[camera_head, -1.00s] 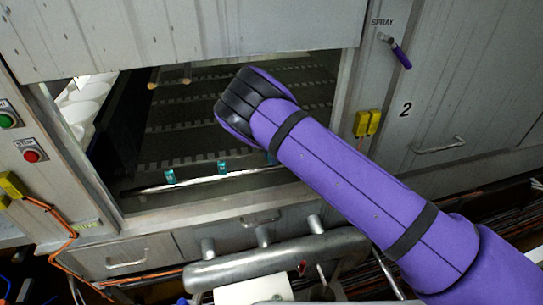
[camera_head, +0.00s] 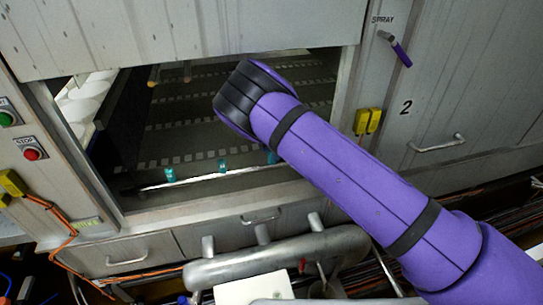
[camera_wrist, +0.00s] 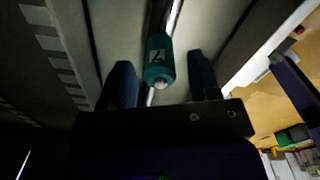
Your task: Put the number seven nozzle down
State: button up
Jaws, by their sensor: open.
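The number seven nozzle (camera_wrist: 160,62) is a teal cylinder with a white label reading 7. In the wrist view it sits on a thin shiny pipe (camera_wrist: 170,18), between the two dark fingers of my gripper (camera_wrist: 160,72). The fingers are open, with a gap on each side of the nozzle. In the head view, a teal nozzle (camera_head: 271,157) shows partly behind my purple arm at the right of the pipe (camera_head: 195,179); its label cannot be read there. My gripper is hidden behind my arm in that view.
Two more teal nozzles (camera_head: 170,174) (camera_head: 222,166) stand on the pipe to the left. The pipe crosses the front of a machine opening with a dark slotted belt (camera_head: 225,110) behind it. The metal frame and raised door (camera_head: 180,30) bound the opening.

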notch_tip(320, 180, up, 7)
jog(key=shift+f, duration=0.1)
dwell(0.8)
